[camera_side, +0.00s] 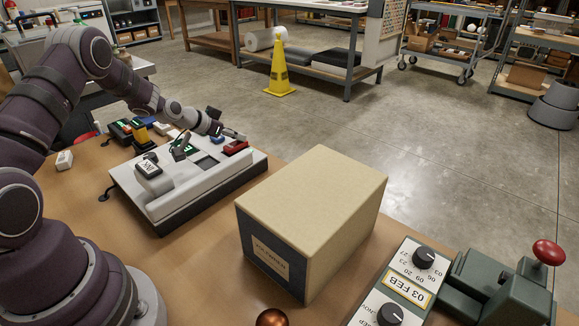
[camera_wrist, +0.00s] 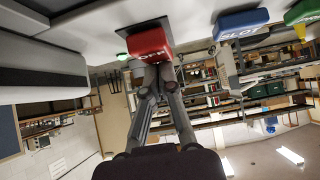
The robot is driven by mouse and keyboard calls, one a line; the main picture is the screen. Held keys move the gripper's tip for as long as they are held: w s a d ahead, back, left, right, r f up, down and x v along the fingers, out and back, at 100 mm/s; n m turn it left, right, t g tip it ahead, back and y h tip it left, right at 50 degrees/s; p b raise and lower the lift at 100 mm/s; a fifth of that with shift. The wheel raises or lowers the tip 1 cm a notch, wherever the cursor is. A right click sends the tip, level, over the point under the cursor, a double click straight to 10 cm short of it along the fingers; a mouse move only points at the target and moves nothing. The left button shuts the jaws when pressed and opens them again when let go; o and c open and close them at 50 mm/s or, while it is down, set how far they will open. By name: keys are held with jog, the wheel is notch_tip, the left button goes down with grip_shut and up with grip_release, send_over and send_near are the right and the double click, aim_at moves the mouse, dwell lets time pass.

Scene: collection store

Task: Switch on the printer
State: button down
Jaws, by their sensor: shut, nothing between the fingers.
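A grey-white device (camera_side: 205,190), which looks like the printer, stands on the brown table with coloured blocks along its far side. A red block (camera_side: 235,147) sits at its far right end.
A large tan box (camera_side: 320,200) stands just right of the device. A grey-green unit with knobs (camera_side: 408,280) and a red-knobbed lever press (camera_side: 510,290) stand at the front right. An orange ball (camera_side: 272,318) is at the front edge. Bare table shows between device and box.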

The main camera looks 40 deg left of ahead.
aim_at(229, 146)
jog(key=shift+f, duration=0.1)
jog(key=shift+s, duration=0.85)
jog(key=r, duration=0.5)
jog(key=shift+s+a+r, duration=0.1)
jog(key=shift+s+r, duration=0.15)
jog(key=shift+s, duration=0.1)
jog(key=v, duration=0.8)
jog(key=shift+w+r, duration=0.15)
jog(key=shift+r, duration=0.35)
